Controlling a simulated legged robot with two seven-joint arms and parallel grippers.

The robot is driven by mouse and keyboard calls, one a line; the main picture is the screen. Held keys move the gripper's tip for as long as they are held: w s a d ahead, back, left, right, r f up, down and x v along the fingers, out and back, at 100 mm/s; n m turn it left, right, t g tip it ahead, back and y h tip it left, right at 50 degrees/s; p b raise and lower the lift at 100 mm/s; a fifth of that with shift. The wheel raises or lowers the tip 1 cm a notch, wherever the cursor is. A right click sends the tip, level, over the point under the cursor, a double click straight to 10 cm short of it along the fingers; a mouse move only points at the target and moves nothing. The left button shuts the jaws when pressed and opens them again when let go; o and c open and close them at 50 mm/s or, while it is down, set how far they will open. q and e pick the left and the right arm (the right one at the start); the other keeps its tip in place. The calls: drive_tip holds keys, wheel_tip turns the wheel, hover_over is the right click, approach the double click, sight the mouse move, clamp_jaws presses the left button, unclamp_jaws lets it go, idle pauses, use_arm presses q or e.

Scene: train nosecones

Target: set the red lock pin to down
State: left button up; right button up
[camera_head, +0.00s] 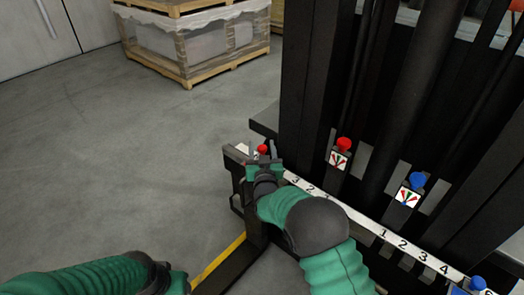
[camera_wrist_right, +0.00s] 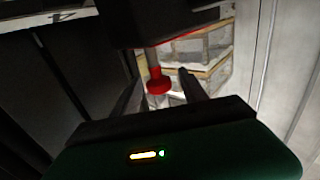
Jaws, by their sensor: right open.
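A red pin head (camera_head: 262,149) stands at the left end of the numbered white rail. My right gripper (camera_head: 262,156) is at this pin, its two fingers apart on either side of it. In the right wrist view the red pin (camera_wrist_right: 158,84) has a grey shaft and a red flange and lies between the open fingertips (camera_wrist_right: 160,88). I cannot tell whether either finger touches it. My left arm shows at the bottom left of the head view, but its fingers are out of view.
Another red knob (camera_head: 343,144) stands on the black frame above an arrow label. A blue knob (camera_head: 417,180) has a similar label, and another blue knob (camera_head: 477,284) is at bottom right. A wrapped pallet crate (camera_head: 190,45) stands behind. Grey floor at left is clear.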

drive_tip(key=shift+c, duration=0.3)
clamp_jaws()
idle(1.1)
